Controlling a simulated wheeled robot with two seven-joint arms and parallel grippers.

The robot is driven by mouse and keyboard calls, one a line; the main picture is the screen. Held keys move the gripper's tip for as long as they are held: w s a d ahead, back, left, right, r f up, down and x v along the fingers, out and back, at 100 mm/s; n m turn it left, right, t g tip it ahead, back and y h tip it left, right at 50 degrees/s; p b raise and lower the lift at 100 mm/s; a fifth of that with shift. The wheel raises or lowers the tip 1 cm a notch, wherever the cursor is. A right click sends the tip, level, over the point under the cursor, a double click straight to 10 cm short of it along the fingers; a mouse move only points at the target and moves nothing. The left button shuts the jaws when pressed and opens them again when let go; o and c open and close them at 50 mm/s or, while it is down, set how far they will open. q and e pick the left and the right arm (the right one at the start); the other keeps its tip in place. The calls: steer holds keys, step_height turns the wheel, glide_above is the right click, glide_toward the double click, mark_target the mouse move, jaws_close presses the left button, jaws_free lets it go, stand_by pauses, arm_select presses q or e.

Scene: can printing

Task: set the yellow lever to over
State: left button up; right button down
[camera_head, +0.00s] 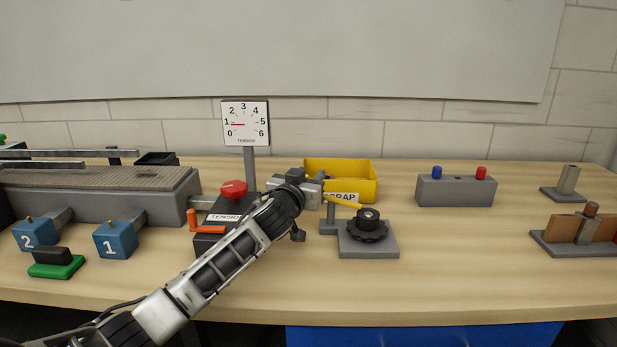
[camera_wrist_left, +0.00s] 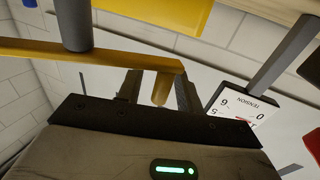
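The yellow lever (camera_head: 345,203) sits on a grey post beside a black knob on a grey base (camera_head: 372,247). In the left wrist view the lever's yellow bar (camera_wrist_left: 60,50) runs in from the left past the grey post (camera_wrist_left: 76,25). A short yellow handle at its end lies between my fingers. My left gripper (camera_head: 322,182) is at the lever's left end in the head view, partly hiding it. In the wrist view the left gripper (camera_wrist_left: 158,86) is open around the handle, with a gap visible beside it. My right gripper is in neither view.
A yellow scrap bin (camera_head: 358,172) stands just behind the lever. The tension dial (camera_head: 245,123) and a red knob (camera_head: 233,190) on a dark box are to the left. A grey button box (camera_head: 456,190) is to the right, with clear tabletop before it.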

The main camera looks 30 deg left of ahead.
arm_select(q)
steer(key=shift+s+d+f, duration=0.1)
steer(key=shift+s, duration=0.45)
steer(key=s+d+b, duration=0.1)
steer(key=s+d, duration=0.1)
steer(key=s, duration=1.2)
steer(key=shift+s+d, duration=0.2)
steer(key=shift+s, duration=0.1)
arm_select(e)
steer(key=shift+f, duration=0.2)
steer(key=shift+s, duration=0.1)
